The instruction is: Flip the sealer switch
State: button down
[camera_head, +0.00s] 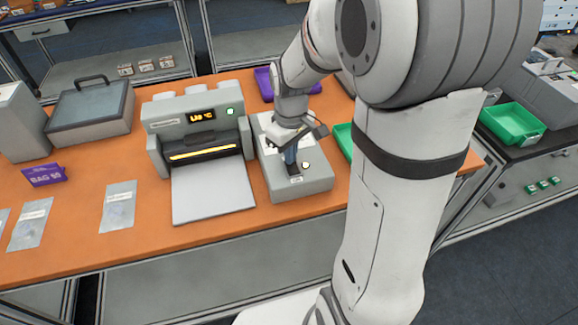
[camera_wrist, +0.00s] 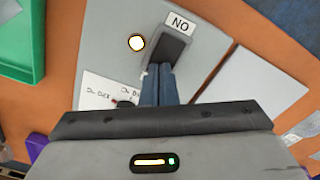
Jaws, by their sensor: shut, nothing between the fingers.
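The switch box (camera_head: 316,180) is a grey unit on the orange table, right of the sealer (camera_head: 203,126), which has a lit orange display. In the wrist view the box's top (camera_wrist: 112,48) carries a dark rocker switch (camera_wrist: 168,52), a lit round lamp (camera_wrist: 136,42) and a label (camera_wrist: 180,23) reading "NO" in the picture. My gripper (camera_head: 290,163) is shut and empty over the switch box. In the wrist view its blue fingertips (camera_wrist: 158,72) are at the lower end of the switch; I cannot tell whether they touch it. They hide part of the switch's near end.
A green tray (camera_wrist: 14,45) lies beside the switch box, and a purple tray (camera_head: 264,84) stands behind it. A white plate (camera_head: 213,191) extends in front of the sealer. Flat bags (camera_head: 118,206) lie at the left. A grey case (camera_head: 90,108) stands at the back left.

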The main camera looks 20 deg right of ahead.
jog(key=shift+r+p, duration=2.6)
jog(key=shift+r, duration=0.85)
jog(key=s+r+m+t, duration=0.1)
jog(key=s+r+m, duration=0.2)
jog(key=s, duration=0.4)
jog(key=s+r+m+t, duration=0.2)
jog(key=s+r+m, duration=0.1)
jog(key=s, duration=0.4)
jog(key=shift+s+a+r, duration=0.25)
jog(key=shift+a+r, duration=0.1)
jog(key=shift+r, duration=0.45)
